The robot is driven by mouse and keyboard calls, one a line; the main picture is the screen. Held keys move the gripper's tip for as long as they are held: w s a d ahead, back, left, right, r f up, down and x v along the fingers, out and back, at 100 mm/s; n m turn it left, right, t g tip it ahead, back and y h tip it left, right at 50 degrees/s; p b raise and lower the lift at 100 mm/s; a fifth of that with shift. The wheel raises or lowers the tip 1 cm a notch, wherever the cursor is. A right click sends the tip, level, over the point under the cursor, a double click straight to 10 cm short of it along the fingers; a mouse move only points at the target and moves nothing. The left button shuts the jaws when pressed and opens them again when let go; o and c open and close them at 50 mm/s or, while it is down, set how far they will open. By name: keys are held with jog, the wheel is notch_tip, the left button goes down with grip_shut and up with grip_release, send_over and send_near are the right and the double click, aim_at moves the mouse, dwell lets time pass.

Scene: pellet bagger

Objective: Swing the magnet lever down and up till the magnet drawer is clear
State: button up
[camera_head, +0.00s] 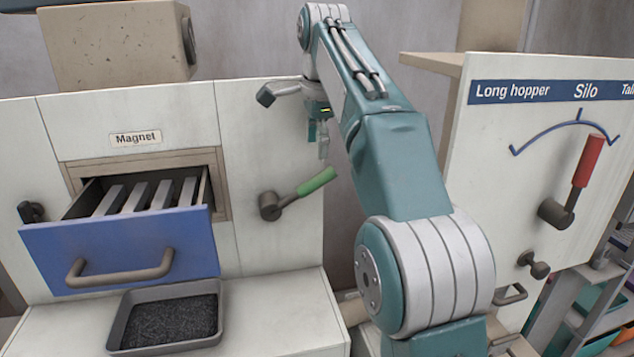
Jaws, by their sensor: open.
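The magnet lever (296,194) is on the white panel right of the drawer. Its green handle points right and slightly up from a dark pivot. The blue-fronted magnet drawer (120,240) stands pulled out under the "Magnet" label, with several pale bars (135,197) inside. Dark matter shows between the bars; I cannot tell how much clings to them. A grey tray (117,326) below the drawer holds dark grains. My gripper (322,148) hangs open and empty above the green handle, apart from it.
On the right, a panel labelled "Long hopper" and "Silo" carries a red-handled lever (581,165) and a dark knob (536,265). A beige box (115,40) sits on top of the magnet cabinet. My arm fills the middle of the view. The panel around the green handle is clear.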

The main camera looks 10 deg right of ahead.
aim_at(318, 175)
jog(key=f, duration=0.2)
jog(key=w+f, duration=0.1)
jog(key=f, duration=0.5)
jog(key=shift+w+d, duration=0.15)
jog(key=shift+d, duration=0.05)
jog(key=shift+w+a+f, duration=0.1)
jog(key=shift+a+f, duration=0.05)
jog(key=shift+f, duration=0.45)
jog(key=shift+a+f, duration=0.1)
jog(key=shift+a, duration=0.05)
grip_shut()
